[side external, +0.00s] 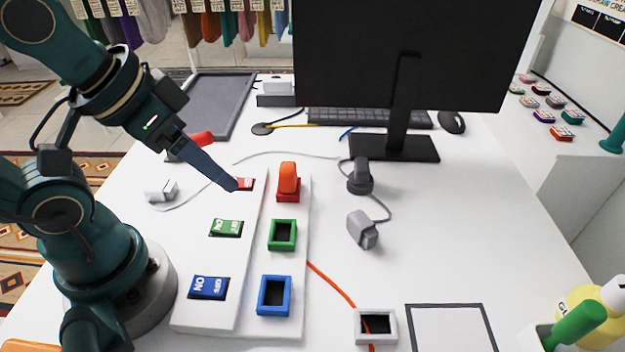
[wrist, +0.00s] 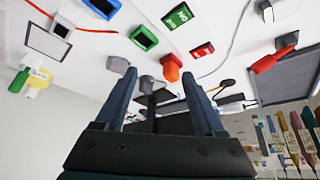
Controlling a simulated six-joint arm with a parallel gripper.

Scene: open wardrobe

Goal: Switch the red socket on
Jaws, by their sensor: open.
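The red switch (side external: 245,184) is at the far end of the white power strip, partly hidden by my gripper in the side view. It also shows in the wrist view (wrist: 202,50), just above the right finger. The red socket (side external: 288,197) beside it has an orange plug (side external: 288,176) standing in it. My gripper (side external: 235,187) has its tip at the left edge of the red switch in the side view; I cannot tell whether it touches. In the wrist view my gripper (wrist: 160,76) is open, with nothing between its fingers.
The green switch (side external: 226,228) and blue switch (side external: 208,288) are nearer on the strip, beside the empty green socket (side external: 282,235) and blue socket (side external: 274,296). A grey plug (side external: 362,230) lies to the right. The monitor (side external: 400,60) stands behind. A grey tray (side external: 218,105) is back left.

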